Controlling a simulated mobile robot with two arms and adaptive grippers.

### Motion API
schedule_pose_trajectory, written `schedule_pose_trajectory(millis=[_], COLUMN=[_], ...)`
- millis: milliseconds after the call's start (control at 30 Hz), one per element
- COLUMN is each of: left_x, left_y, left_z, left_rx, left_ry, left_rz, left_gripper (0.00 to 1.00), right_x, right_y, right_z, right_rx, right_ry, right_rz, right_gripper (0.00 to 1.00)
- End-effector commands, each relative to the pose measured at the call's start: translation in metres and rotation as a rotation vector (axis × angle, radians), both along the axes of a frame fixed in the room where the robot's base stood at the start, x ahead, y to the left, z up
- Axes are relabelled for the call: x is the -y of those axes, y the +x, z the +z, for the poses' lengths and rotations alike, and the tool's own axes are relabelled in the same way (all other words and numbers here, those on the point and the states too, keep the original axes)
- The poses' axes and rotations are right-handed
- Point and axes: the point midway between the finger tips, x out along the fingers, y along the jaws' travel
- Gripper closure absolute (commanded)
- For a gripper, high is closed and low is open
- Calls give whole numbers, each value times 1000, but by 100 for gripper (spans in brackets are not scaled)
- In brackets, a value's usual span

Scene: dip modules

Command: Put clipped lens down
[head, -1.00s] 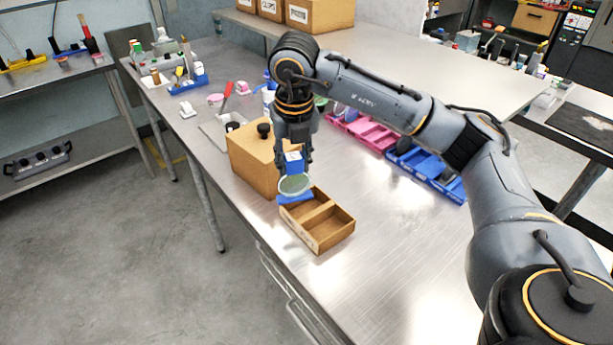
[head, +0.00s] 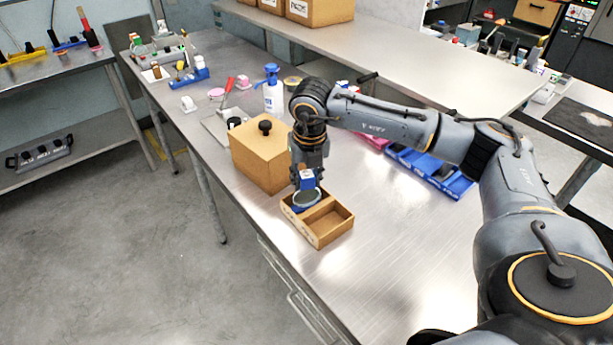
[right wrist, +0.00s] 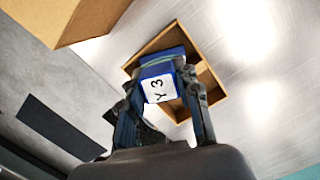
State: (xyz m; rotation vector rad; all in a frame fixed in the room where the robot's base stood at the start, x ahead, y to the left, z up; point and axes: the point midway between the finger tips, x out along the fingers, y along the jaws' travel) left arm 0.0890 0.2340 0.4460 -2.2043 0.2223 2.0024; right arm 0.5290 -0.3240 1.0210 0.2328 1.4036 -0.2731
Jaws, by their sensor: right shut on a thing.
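My right gripper (head: 306,178) is shut on the clipped lens (head: 306,199), a round grey-green lens in a blue clip with a white label. In the right wrist view the clip (right wrist: 160,84) sits between my fingers and its label reads "Y 3". The gripper points down over the wooden tray (head: 333,231), which has two compartments. The lens is at the far left compartment, low in or just above it; I cannot tell whether it touches the tray floor. The near right compartment looks empty. My left gripper is not in view.
A wooden box (head: 258,158) with a black knob stands directly behind and left of the tray. A spray bottle (head: 272,92) stands farther back. Blue bins (head: 430,172) lie to the right. The metal table (head: 390,262) is clear right of the tray.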

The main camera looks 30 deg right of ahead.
Motion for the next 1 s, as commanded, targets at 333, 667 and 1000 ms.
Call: schedule_pose_trajectory(millis=[333, 667, 1000], left_x=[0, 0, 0], left_y=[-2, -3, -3], left_z=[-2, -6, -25], left_rx=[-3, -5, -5], left_ry=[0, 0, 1], left_rz=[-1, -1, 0], left_gripper=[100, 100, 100], right_x=[0, -1, -5], right_y=[0, -1, -12], right_z=[-2, 15, 87], right_rx=[-1, 4, 5], right_ry=[0, 0, 1], right_rz=[1, 1, 2], right_gripper=[45, 45, 45])
